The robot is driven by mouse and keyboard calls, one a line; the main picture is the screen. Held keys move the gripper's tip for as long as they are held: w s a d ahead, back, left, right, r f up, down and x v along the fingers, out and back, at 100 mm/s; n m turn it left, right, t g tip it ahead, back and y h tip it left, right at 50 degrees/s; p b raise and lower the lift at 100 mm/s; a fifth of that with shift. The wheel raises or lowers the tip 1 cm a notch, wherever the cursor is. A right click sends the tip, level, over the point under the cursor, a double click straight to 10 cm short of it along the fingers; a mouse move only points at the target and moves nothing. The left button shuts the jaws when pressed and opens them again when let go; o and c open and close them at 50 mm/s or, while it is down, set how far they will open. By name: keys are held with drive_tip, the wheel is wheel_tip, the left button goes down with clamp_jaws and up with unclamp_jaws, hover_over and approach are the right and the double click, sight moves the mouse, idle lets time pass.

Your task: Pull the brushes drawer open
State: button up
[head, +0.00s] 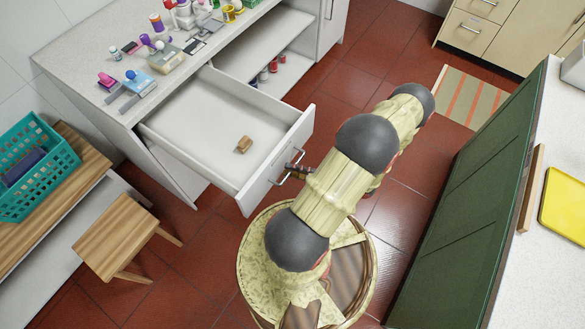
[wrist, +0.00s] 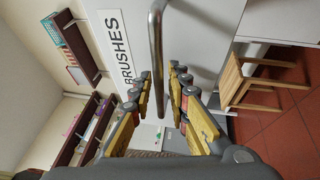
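The brushes drawer (head: 238,184) is pulled well out from the white counter unit in the head view. A small brown wooden item (head: 243,145) lies inside it. In the wrist view its front carries a BRUSHES label (wrist: 122,47) and a metal bar handle (wrist: 156,35); the handle also shows in the head view (head: 276,181). My gripper (wrist: 160,78) is at the handle, with the bar running between its fingers. The fingers stand apart with gaps beside the bar. In the head view my gripper (head: 297,172) is partly hidden by my arm.
A wooden stool (head: 128,232) stands left of the drawer. A green cabinet (head: 475,225) with a white top is at right. Bottles and small goods crowd the counter top (head: 90,65). Red tiled floor is clear beyond my arm, up to a striped mat (head: 470,97).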

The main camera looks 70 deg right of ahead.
drive_tip(key=shift+o, duration=1)
drive_tip(key=v, duration=1.2)
